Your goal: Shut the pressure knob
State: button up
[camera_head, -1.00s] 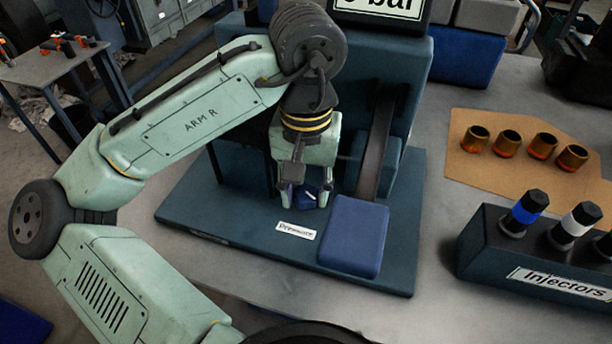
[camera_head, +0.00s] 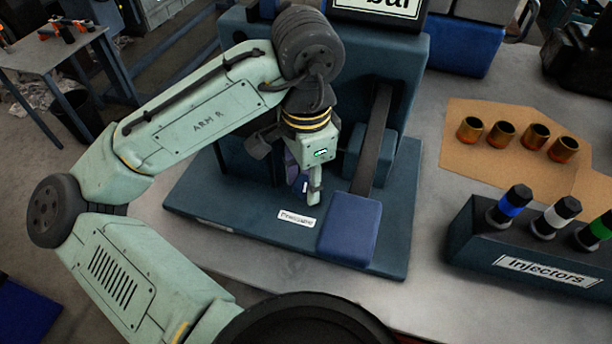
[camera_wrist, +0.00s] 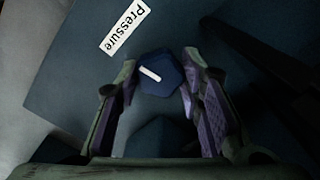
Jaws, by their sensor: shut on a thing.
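In the head view my gripper (camera_head: 304,186) points down over the base plate of the test stand, behind the label (camera_head: 297,218). There the fingers and wrist mostly hide the knob. The pointer line slants from upper left to lower right in the wrist view.
The teal stand (camera_head: 235,215) carries a blue-padded lever (camera_head: 350,229) just right of my gripper. A display stands at the top, its reading cut off. An injector rack (camera_head: 470,243) and several brass sleeves on cardboard (camera_head: 456,160) lie to the right.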

aim_at(306, 183)
jog(key=shift+m, duration=1)
jog(key=o, duration=1.1)
jog(key=shift+o, duration=0.2)
notch_tip(306, 183, up, 12)
